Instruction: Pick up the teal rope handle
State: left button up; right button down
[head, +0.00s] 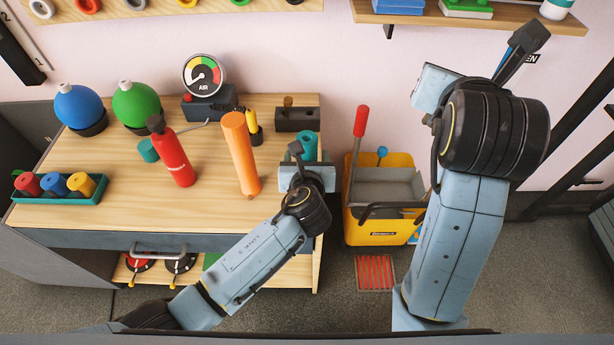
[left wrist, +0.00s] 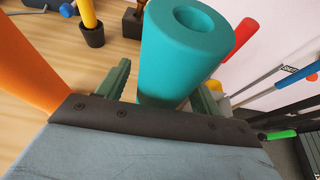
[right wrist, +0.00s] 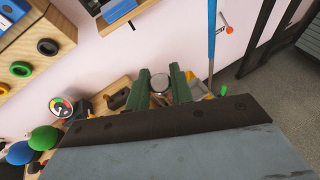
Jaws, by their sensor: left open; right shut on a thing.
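The teal rope handle (head: 307,143) is a thick teal tube with a hole in its end, standing at the bench's right end. In the left wrist view the teal tube (left wrist: 180,50) fills the space between the green fingers of my left gripper (left wrist: 165,92). That gripper is open, with one finger on each side of the tube; I cannot tell whether they touch it. My right gripper (right wrist: 161,88) is raised at the right and shut on a grey, round-ended thing (right wrist: 160,82). Its body is mostly hidden, and the head view hides it behind the arm.
An orange cylinder (head: 240,150) stands close left of my left gripper, with a red bottle (head: 172,155) beyond it. A dark block (head: 297,119) sits behind the handle. A yellow bin (head: 380,233) with a red lever stands right of the bench (head: 110,212).

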aim_at(307, 132)
pick_arm(q)
jog(key=shift+w+f, duration=0.15)
jog(key=shift+w, duration=0.15)
pick_arm(e)
jog(key=shift+f, duration=0.15)
pick_arm(q)
jog(key=shift+c, duration=0.5)
jog(key=c, duration=1.2)
jog(key=shift+r, duration=0.2)
